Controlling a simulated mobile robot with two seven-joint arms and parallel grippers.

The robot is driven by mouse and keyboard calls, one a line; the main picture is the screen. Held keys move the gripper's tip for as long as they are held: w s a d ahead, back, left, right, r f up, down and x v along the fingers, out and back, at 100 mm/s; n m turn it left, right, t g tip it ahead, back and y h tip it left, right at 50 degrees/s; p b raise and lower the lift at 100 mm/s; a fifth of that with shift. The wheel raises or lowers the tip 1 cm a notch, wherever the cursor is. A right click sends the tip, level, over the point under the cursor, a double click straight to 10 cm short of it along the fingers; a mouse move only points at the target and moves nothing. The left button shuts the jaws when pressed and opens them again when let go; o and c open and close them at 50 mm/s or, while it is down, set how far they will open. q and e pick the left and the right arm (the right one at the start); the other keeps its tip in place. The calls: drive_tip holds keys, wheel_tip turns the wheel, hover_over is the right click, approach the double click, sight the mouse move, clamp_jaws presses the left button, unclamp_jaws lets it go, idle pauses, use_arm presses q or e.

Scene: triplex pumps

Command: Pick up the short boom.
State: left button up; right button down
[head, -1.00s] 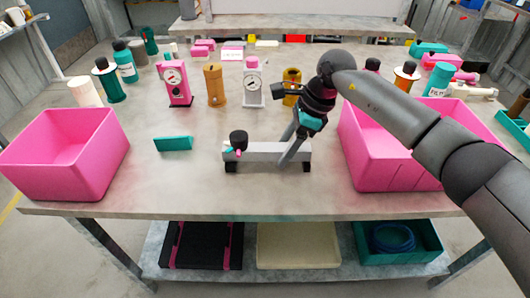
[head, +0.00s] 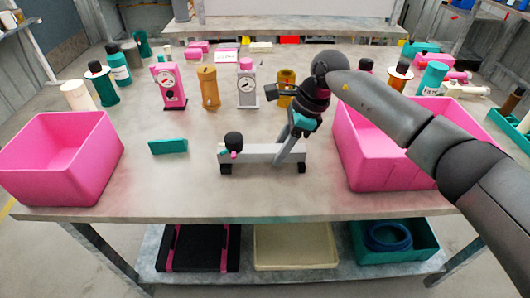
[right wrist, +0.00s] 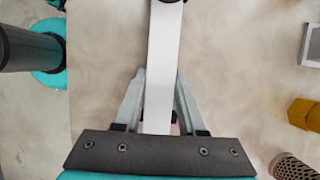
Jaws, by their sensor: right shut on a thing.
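The short boom (head: 258,154) is a light grey bar lying level across two black feet near the front middle of the table. A black knob (head: 233,140) with small pink and teal parts sits at its left end. My right gripper (head: 280,159) reaches down from the upper right and is shut on the bar, right of its middle. In the right wrist view the pale bar (right wrist: 161,70) runs between the two grey fingers of the gripper (right wrist: 158,108). The bar's underside at the grip is hidden. My left gripper is not in view.
Pink bins stand at left (head: 62,165) and right (head: 375,165), the right one close to my arm. A teal block (head: 168,146) lies left of the bar. Gauges (head: 170,87), canisters (head: 208,87) and bottles stand behind. The table in front of the bar is clear.

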drive_tip(key=shift+r, duration=0.2)
wheel_tip(320, 180, up, 10)
drive_tip(key=shift+f, duration=0.1)
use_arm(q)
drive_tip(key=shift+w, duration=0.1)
use_arm(e)
drive_tip(key=shift+f, duration=0.1)
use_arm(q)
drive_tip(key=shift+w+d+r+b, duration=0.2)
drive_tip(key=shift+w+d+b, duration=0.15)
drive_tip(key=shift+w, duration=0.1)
use_arm(e)
drive_tip(key=shift+f, duration=0.5)
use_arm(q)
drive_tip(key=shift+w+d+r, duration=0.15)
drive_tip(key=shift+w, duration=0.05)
use_arm(e)
drive_tip(key=shift+f, duration=0.3)
drive_tip(key=shift+f+b, duration=0.15)
drive_tip(key=shift+b, duration=0.15)
drive_tip(key=shift+f, duration=0.4)
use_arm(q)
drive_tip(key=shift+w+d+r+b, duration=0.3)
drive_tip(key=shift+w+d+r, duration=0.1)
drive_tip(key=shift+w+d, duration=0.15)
